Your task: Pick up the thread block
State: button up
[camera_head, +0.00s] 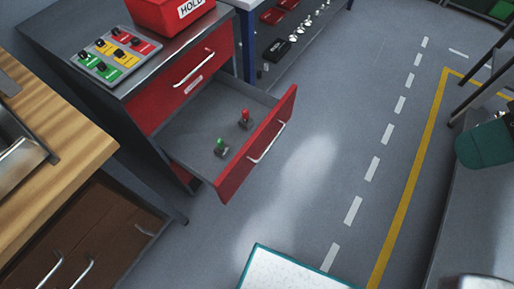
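No thing is clearly recognisable as the thread block, and I cannot tell which item it is. An open red-fronted drawer (262,143) holds two small pieces standing apart on its grey floor. One piece has a green top (221,147) and a dark base. The other has a red top (244,118) and a dark base, farther back. A grey board (88,67) with green, yellow and red squares lies on the cabinet top, with small dark items on it. My gripper is not in view.
A red box marked HOLD (172,14) stands on the cabinet top. A wooden bench (60,155) is at left. A shelf with small parts (280,48) is at the back. A teal-edged white surface (292,272) is at the bottom. The floor right of the drawer is clear.

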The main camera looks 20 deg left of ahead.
aim_at(223, 154)
jog(key=u, duration=1.45)
jog(key=i, duration=0.75)
jog(key=z, duration=0.55)
